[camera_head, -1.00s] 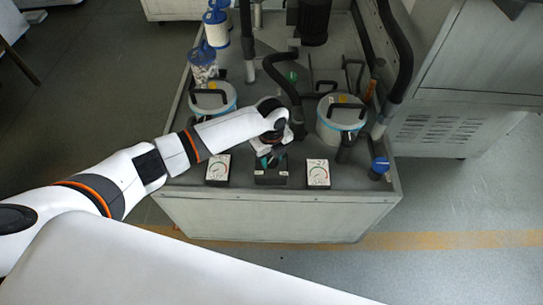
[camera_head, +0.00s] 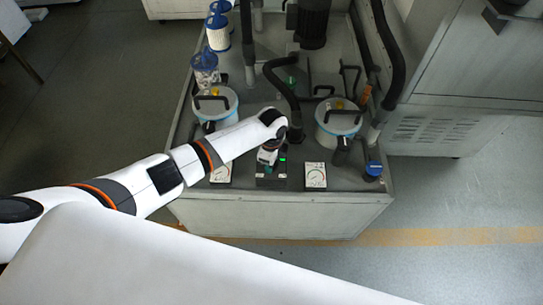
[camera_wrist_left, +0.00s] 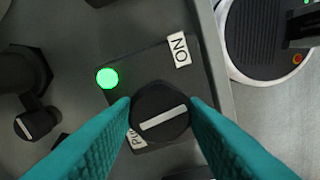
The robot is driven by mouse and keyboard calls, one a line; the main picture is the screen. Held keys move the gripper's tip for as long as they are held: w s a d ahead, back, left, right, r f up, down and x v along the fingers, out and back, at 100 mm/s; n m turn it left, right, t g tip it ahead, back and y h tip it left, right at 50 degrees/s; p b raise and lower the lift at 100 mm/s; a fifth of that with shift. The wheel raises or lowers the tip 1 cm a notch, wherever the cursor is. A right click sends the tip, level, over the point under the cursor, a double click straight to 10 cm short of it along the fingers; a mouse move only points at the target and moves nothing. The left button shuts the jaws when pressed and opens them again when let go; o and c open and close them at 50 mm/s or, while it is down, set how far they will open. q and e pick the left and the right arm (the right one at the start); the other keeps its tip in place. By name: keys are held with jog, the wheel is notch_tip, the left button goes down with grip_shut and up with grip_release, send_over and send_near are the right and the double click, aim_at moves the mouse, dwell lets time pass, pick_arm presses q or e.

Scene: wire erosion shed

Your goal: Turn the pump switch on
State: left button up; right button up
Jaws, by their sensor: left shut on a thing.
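The pump switch is a black box (camera_head: 271,182) on the front deck of the grey tank unit, between two white gauges. In the left wrist view its round black knob (camera_wrist_left: 160,118) has a white bar, slanting up to the right. An ON label (camera_wrist_left: 180,49) is above the knob, and a partly hidden label starting "PU" is below it. A green lamp (camera_wrist_left: 107,78) on the box is lit, and it also glows in the head view (camera_head: 283,158). My left gripper (camera_wrist_left: 160,104) has its teal fingers shut on the knob's sides. My right gripper is not in view.
Gauges (camera_head: 316,176) flank the box. Lidded filter canisters stand behind on the left (camera_head: 214,104) and right (camera_head: 338,121). A black hose (camera_head: 283,78) bends down close behind my left wrist. A blue-capped fitting (camera_head: 374,169) is at the right corner.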

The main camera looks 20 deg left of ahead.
pick_arm(q)
jog(key=shift+n+p, duration=1.1)
jog(key=shift+n, duration=1.1)
jog(key=o, duration=1)
jog(key=shift+c, duration=0.2)
notch_tip(320, 180, up, 12)
jog(key=shift+p, duration=0.3)
